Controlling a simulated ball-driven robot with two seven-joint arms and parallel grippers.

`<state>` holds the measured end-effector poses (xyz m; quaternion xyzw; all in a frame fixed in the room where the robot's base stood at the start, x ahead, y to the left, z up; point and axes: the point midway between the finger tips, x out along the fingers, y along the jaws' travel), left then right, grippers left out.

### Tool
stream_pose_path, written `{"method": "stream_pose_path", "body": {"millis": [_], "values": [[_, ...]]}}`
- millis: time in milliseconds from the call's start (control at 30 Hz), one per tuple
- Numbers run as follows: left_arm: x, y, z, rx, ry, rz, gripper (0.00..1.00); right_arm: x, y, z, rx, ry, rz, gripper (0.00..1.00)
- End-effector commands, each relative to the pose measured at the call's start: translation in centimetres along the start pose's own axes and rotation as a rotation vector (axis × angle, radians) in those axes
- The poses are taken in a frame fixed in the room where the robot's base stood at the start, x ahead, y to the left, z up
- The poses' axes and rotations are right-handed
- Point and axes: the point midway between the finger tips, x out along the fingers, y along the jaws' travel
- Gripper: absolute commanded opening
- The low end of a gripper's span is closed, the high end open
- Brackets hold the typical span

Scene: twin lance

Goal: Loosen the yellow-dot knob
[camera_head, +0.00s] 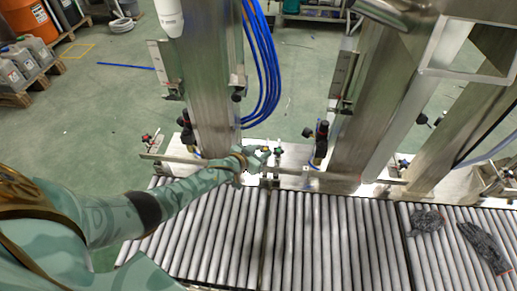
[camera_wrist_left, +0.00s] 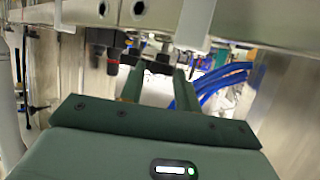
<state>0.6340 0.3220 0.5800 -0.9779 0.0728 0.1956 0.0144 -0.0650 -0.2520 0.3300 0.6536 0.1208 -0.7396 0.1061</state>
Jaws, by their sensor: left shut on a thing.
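My left gripper (camera_head: 262,158) reaches in from the left to the guide rail beside the conveyor. In the left wrist view its two fingers (camera_wrist_left: 158,78) point away from the camera, and a dark knob (camera_wrist_left: 157,66) sits at their tips, under the metal rail. The gripper is shut on this knob. I cannot see a yellow dot on it; the fingers hide most of it. A green-dot knob (camera_head: 278,151) stands just right of the gripper in the head view. My right gripper is not in view.
The roller conveyor (camera_head: 300,235) runs along the front. A steel column (camera_head: 205,90) with blue hoses (camera_head: 266,75) rises behind the gripper. Another knob (camera_head: 404,163) is farther right.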

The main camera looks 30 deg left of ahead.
Motion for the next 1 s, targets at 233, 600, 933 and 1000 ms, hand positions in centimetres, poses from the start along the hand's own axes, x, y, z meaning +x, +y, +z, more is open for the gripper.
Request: {"method": "stream_pose_path", "body": {"millis": [233,600,933,1000], "values": [[0.00,0.25,0.03,-0.034,0.000,-0.076,0.10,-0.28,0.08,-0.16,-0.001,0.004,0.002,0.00],[0.02,0.20,0.03,-0.039,0.001,-0.097,0.10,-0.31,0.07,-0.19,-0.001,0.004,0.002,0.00],[0.03,0.21,-0.01,-0.039,0.002,-0.096,0.55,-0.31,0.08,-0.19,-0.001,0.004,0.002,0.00],[0.03,0.22,-0.02,-0.039,0.002,-0.095,0.55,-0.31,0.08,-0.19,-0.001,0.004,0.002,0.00]]}}
